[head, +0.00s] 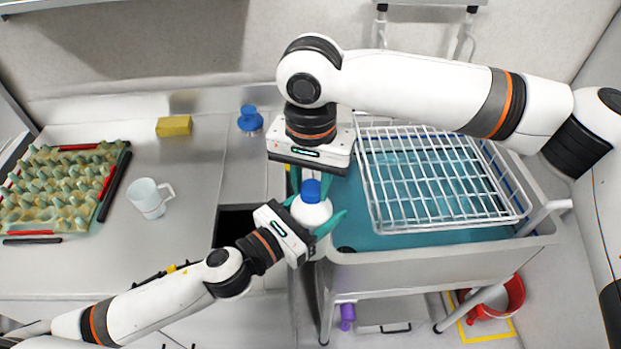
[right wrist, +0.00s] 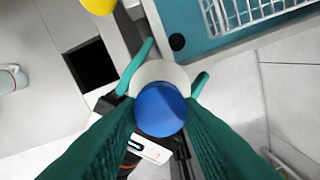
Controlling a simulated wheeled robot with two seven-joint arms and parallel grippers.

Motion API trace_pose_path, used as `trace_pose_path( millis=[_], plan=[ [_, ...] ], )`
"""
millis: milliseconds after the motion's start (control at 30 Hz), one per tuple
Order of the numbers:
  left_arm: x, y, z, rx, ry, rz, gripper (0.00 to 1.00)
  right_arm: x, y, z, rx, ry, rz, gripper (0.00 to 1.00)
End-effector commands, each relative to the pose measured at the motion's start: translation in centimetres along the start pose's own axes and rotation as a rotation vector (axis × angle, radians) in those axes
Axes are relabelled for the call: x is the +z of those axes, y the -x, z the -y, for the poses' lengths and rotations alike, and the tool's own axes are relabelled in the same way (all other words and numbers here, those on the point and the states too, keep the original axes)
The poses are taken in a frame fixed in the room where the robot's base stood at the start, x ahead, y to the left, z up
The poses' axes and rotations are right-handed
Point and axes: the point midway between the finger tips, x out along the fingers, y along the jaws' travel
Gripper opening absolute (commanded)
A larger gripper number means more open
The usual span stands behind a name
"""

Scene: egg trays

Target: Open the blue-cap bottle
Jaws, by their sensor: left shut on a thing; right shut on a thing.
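The blue-cap bottle has a white body (head: 312,212) and a blue cap (head: 311,188), and it is held up in front of the cart. My left gripper (head: 318,222) is shut on the white body from the left, its green fingers on either side of it. My right gripper (head: 308,178) points down from above and is shut on the blue cap. In the right wrist view the cap (right wrist: 160,109) sits between my green fingers, with the white body (right wrist: 160,73) behind it. The cap's contact with the bottle neck is hidden.
A wire rack (head: 445,229) lies on the teal-topped cart (head: 360,240) at right. On the counter (head: 100,270) are an egg tray (head: 98,215), a white mug (head: 147,198), a yellow sponge (head: 174,126) and another blue-topped item (head: 250,120). A dark square opening (head: 232,226) lies left of the bottle.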

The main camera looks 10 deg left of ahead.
Motion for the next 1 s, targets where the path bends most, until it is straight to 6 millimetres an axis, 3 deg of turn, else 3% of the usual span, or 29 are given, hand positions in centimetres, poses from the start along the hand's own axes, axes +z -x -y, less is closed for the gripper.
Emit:
trace_pose_path(
  millis=[1000],
  plan=[
    [-0.22, 0.01, -0.48, 0.012, -0.001, -0.006, 0.0, 0.52, 0.25, 0.09, 0.006, 2.168, 0.014, 0.05]
  ],
)
